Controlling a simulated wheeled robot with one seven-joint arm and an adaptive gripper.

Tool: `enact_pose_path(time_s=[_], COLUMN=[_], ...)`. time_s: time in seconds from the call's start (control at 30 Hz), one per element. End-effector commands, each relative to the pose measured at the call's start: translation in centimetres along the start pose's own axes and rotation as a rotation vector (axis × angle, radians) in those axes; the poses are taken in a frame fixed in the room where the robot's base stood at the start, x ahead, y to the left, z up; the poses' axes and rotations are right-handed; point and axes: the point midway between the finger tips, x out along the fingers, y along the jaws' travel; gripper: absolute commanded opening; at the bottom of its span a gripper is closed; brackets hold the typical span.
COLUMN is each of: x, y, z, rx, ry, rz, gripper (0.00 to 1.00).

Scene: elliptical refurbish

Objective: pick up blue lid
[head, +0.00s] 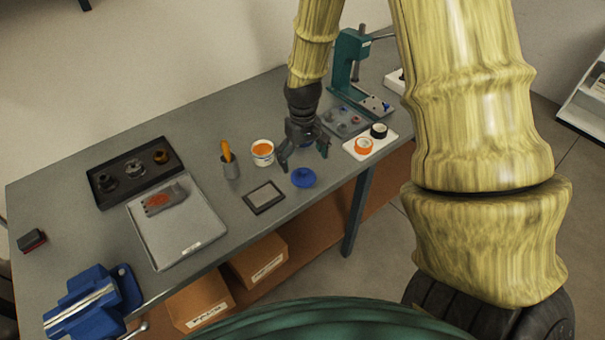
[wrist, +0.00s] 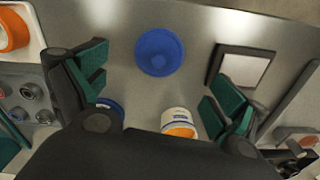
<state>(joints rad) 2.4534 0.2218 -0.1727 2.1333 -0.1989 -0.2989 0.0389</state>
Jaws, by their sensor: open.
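The blue lid (head: 303,177) is a round disc with a raised middle, lying on the grey table near its front edge. It also shows in the wrist view (wrist: 159,52), at the top middle, flat on the table. My gripper (head: 305,160) is open and empty above the table, just behind the lid in the head view. In the wrist view its two green-padded fingers (wrist: 160,90) stand wide apart, with the lid beyond them and between their lines. Nothing touches the lid.
A white tub with orange contents (head: 262,152) stands left of my gripper. A dark-framed square plate (head: 264,197) lies left of the lid. A white tray with rolls (head: 370,143) and a green press (head: 349,65) stand to the right. The table edge (head: 290,206) is close.

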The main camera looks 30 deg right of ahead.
Motion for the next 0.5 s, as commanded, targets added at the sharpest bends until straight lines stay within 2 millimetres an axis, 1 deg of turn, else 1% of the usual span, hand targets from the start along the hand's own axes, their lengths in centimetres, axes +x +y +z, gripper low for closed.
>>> enact_pose_path(time_s=[0.1, 0.37, 0.5], x=[0.7, 1.4, 2.5], y=[-0.1, -0.1, -0.1], z=[0.0, -0.1, -0.1], rx=[-0.001, -0.003, -0.006], ry=[-0.002, -0.001, -0.002], rz=[0.0, 0.0, 0.0], gripper=[0.96, 0.96, 0.96])
